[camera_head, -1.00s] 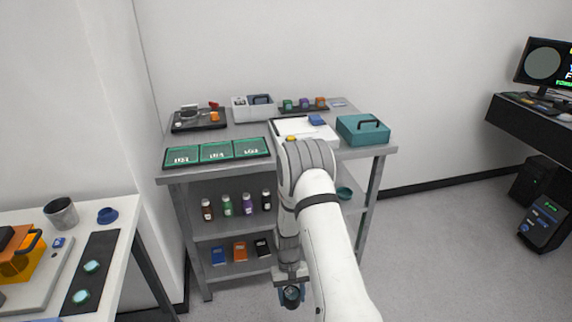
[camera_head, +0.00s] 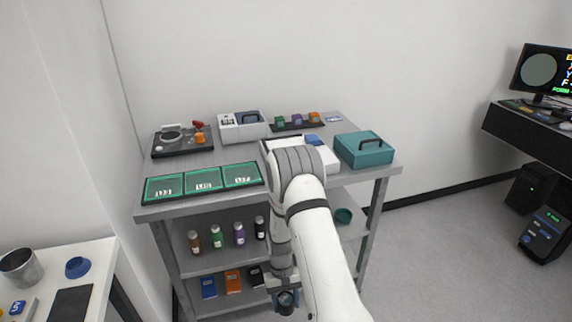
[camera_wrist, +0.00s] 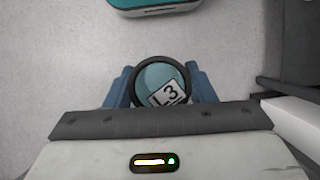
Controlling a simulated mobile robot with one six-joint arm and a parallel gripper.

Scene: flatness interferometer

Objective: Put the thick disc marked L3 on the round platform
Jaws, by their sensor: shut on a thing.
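My gripper (camera_wrist: 160,92) is shut on a round teal disc (camera_wrist: 155,76) with a dark rim and a white label that reads L3 in the wrist view. Its blue fingers hold the disc from both sides. In the head view my gripper (camera_head: 286,300) hangs low in front of the metal shelf table, and the held disc shows only as a small dark shape. I cannot make out a round platform for certain; a device with a round top (camera_head: 172,136) stands at the back left of the shelf table.
The shelf table (camera_head: 215,158) bears three green-lit trays (camera_head: 203,181), a teal case (camera_head: 364,149) and a grey-white box (camera_head: 242,126). Bottles (camera_head: 239,234) stand on its middle shelf. A white table (camera_head: 100,262) is at left, a monitor desk (camera_head: 530,130) at right. Floor (camera_head: 450,250) between is clear.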

